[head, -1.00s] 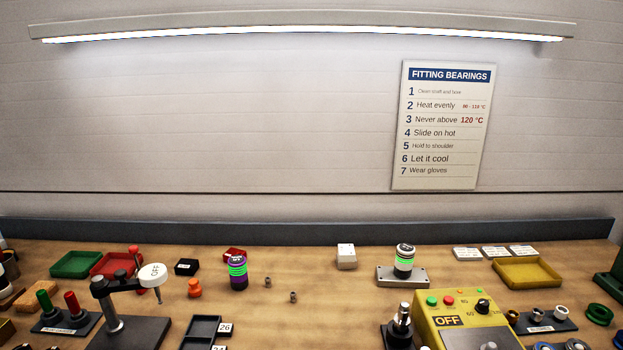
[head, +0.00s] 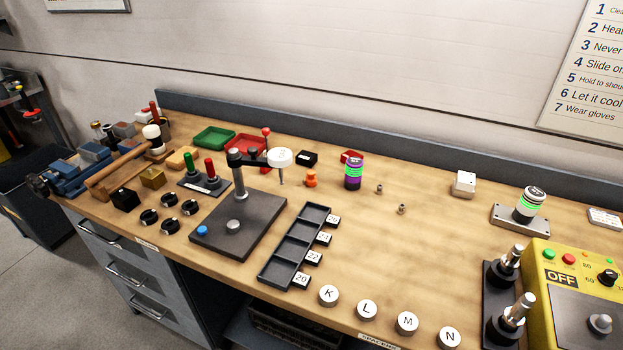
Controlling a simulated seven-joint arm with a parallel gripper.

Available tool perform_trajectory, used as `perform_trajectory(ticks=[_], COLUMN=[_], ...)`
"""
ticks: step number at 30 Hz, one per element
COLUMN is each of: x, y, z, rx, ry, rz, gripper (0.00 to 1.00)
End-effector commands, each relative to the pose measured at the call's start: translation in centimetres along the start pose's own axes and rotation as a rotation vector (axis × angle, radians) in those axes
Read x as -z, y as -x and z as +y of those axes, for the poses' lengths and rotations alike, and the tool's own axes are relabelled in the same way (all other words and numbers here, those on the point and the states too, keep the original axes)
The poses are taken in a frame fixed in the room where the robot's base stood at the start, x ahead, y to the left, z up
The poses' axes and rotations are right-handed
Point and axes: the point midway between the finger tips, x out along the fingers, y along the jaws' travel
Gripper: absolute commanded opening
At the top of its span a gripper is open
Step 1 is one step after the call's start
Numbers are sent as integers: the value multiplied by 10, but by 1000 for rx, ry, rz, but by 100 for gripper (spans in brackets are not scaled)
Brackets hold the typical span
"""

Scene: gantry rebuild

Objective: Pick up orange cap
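The orange cap (head: 311,179) stands upright on the wooden bench in the head view. It is small, with a narrower top and a wider base. It sits just left of a purple and green banded cylinder (head: 353,173) and in front of a small black box (head: 306,158). Nothing covers the cap. My gripper is not in this view.
Red (head: 240,147) and green (head: 214,137) trays lie behind to the left. A black compartment tray (head: 293,247) with numbered blocks lies in front. Two small metal pieces (head: 379,189) stand to the right. Bench beyond them is clear up to a white box (head: 464,184).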

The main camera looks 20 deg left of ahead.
Motion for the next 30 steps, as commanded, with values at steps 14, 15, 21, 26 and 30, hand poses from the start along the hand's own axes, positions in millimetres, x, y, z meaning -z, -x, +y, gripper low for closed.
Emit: perform_trajectory(ticks=[14,15,21,26,30], x=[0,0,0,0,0], y=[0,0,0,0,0], z=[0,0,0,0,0], rx=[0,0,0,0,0], ry=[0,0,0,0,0], rz=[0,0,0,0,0], gripper=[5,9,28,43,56])
